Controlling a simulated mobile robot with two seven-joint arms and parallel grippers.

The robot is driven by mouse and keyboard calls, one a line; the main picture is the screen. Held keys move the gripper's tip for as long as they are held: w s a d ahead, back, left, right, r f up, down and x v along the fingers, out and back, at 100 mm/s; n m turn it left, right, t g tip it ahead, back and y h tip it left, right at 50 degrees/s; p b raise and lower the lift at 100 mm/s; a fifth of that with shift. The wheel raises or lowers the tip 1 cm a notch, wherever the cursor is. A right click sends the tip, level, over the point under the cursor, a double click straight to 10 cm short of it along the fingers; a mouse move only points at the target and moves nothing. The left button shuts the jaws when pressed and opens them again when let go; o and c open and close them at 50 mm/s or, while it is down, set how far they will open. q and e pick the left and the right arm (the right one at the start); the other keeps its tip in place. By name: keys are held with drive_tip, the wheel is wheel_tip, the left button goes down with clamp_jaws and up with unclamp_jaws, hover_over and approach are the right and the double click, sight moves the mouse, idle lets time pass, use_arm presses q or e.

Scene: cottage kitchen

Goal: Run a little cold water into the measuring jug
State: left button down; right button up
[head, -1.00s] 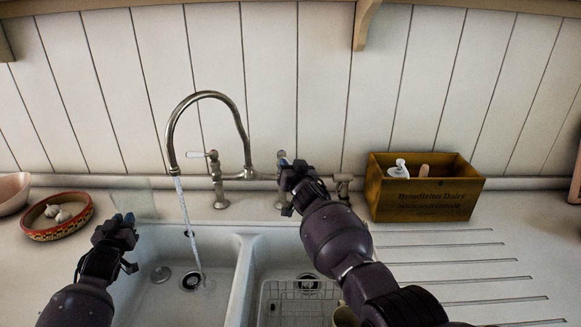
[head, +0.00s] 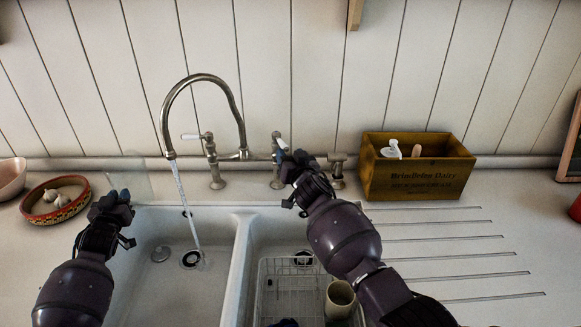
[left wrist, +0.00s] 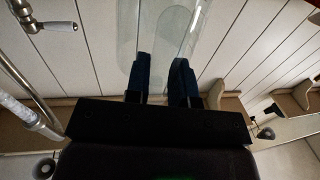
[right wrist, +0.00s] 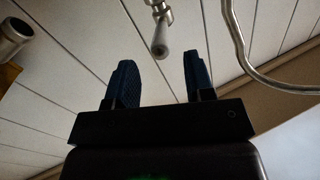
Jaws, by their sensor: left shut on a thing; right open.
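The tap (head: 241,112) has a tall arched spout, and a stream of water (head: 184,205) falls from it into the left sink bowl. It has a white-tipped left lever (head: 191,136) and a right lever (head: 279,140). My left gripper (head: 119,199) is shut on the clear glass measuring jug (left wrist: 172,35), which shows faintly in the head view (head: 132,178), left of the stream and apart from it. My right gripper (head: 290,163) is open at the right lever; a lever (right wrist: 160,36) shows ahead of its fingers in the right wrist view. Contact cannot be told.
A wooden dairy crate (head: 416,184) with a white dispenser stands right of the tap. A patterned bowl of garlic (head: 55,200) is at the left. The right sink bowl holds a wire rack (head: 283,285) and a cream mug (head: 340,298). The grooved drainer (head: 450,250) is clear.

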drive_tip(key=v, duration=0.7)
drive_tip(key=shift+s, duration=0.15)
idle(0.4)
